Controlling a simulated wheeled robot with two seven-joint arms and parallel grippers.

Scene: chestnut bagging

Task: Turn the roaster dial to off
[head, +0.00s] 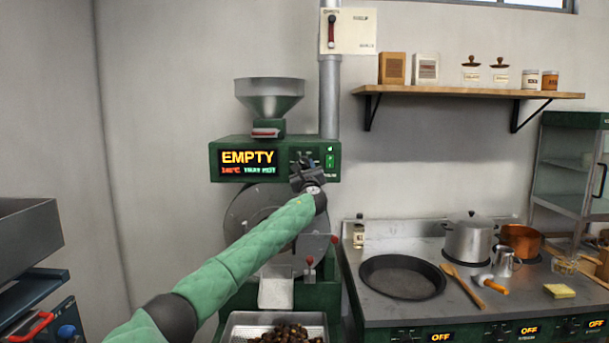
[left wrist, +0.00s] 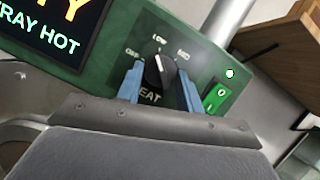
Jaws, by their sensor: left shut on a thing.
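The roaster dial (left wrist: 161,80) is a black knob marked HEAT on the green roaster panel, seen close in the left wrist view. Its white pointer line points up, roughly toward the LOW mark, with OFF to its left and MED to its right. My left gripper (left wrist: 159,72) has its blue fingers on both sides of the dial and is shut on it. In the head view the left gripper (head: 303,165) is at the panel and mostly hides the dial. My right gripper is not in view.
The roaster display (head: 248,163) reads EMPTY and TRAY HOT. A green switch (head: 330,162) sits just right of the dial. Below is a tray (head: 235,328) of chestnuts. A stove (head: 375,305) with pans stands to the right.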

